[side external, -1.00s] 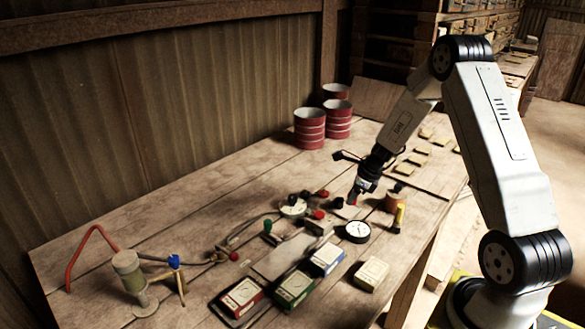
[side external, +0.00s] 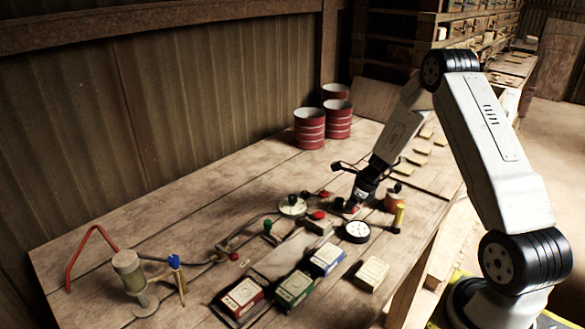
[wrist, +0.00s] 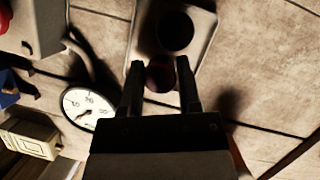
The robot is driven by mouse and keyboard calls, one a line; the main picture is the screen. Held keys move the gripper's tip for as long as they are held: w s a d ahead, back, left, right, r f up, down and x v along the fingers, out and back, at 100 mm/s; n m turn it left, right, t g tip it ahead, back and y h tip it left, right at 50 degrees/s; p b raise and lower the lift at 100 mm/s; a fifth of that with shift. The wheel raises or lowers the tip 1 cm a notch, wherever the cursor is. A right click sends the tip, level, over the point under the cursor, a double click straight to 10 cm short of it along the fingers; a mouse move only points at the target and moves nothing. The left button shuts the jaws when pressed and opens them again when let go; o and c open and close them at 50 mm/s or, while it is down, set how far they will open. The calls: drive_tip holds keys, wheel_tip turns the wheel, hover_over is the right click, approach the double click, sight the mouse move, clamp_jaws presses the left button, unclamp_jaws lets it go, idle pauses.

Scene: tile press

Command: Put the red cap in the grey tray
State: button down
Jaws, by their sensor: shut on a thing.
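My gripper (side external: 352,209) is low over the table at the grey tray, pointing down. In the wrist view my gripper (wrist: 160,72) is shut on the dark red cap (wrist: 160,76), which sits between the fingertips. The grey tray (wrist: 203,22) lies directly beneath and beyond the fingers, and the cap overlaps its near part. I cannot tell whether the cap touches the tray. A black round cap (wrist: 175,32) lies in the tray's far part; it also shows in the side view (side external: 338,203). The tray is mostly hidden there by my gripper.
A white dial gauge (side external: 356,231) and a box with a red button (side external: 319,222) stand close by. A yellow bottle (side external: 398,218) and an orange-brown pot (side external: 393,203) are to the right. Several small boxes (side external: 326,260) lie in front. Striped red cans (side external: 309,128) stand at the back.

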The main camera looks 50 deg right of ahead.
drive_tip(key=shift+f, duration=0.15)
drive_tip(key=shift+c, duration=1.5)
unclamp_jaws()
drive_tip(key=v, duration=1.2)
drive_tip(key=s+a+r+n+h, duration=0.1)
drive_tip(key=s+a+n, duration=0.3)
drive_tip(key=a+n, duration=0.9)
drive_tip(key=s+a+r+n+g, duration=0.1)
drive_tip(key=s+a+n, duration=0.4)
drive_tip(key=a+n, duration=0.9)
drive_tip(key=r+n, duration=0.1)
drive_tip(key=n, duration=0.3)
drive_tip(key=shift+n+g+h, duration=0.3)
drive_tip(key=shift+h, duration=0.1)
